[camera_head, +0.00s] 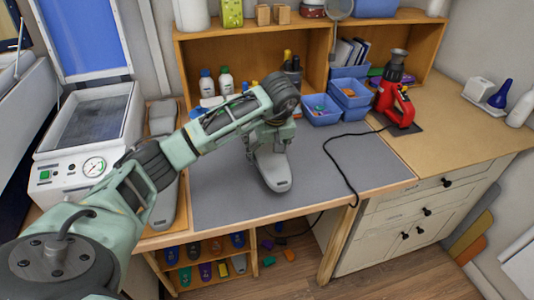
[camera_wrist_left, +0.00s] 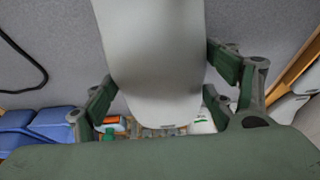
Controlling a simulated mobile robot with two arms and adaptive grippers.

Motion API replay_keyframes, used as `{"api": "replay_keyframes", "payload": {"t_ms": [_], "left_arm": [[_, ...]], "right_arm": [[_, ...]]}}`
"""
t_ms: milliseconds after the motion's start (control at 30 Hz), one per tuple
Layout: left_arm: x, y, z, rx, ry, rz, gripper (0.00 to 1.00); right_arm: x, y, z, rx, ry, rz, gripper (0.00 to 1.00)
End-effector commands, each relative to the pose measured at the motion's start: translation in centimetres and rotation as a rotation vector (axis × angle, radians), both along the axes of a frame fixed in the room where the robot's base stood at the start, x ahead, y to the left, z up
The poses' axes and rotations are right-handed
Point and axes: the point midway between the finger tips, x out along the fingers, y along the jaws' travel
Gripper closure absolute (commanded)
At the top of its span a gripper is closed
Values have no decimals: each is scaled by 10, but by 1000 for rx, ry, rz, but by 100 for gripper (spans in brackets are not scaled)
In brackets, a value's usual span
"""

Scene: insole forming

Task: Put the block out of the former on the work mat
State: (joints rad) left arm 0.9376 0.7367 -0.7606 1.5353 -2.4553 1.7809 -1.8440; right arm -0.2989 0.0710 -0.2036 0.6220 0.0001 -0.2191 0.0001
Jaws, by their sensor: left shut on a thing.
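The block (camera_head: 274,175), a grey foot-shaped form, is over the grey work mat (camera_head: 225,200), toe end toward the front edge. I cannot tell whether it touches the mat or hangs just above it. My left gripper (camera_head: 268,138) is shut on the block's far end from above. In the left wrist view the block (camera_wrist_left: 155,45) lies between the two green fingers (camera_wrist_left: 160,95). The former (camera_head: 85,125) stands at the left with its blue-lined lid open and its dark bed bare. My right gripper is not in view.
Two more grey forms, one at the back (camera_head: 162,115) and one at the front (camera_head: 166,203), lie between former and mat. Blue bins (camera_head: 350,95), a red press (camera_head: 393,105) and its black cable (camera_head: 340,165) are at the right. Mat around the block is clear.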

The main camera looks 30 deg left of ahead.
Motion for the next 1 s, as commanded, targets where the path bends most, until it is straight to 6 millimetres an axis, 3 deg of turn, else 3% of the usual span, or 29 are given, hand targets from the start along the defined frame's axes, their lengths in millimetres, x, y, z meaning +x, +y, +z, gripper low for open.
{"api": "replay_keyframes", "payload": {"t_ms": [167, 433, 833, 867, 1000], "left_arm": [[5, 8, -7, 0, -1, 0, 65], [5, 8, -41, -1, 0, -1, 65], [6, 8, -49, 1, -2, -2, 65], [5, 8, -49, 0, 0, -2, 21], [5, 8, -49, 0, 0, -1, 8]], "right_arm": [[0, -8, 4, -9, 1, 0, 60], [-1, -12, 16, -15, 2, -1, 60], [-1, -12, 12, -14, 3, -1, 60], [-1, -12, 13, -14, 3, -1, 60], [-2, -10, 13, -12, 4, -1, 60]]}}
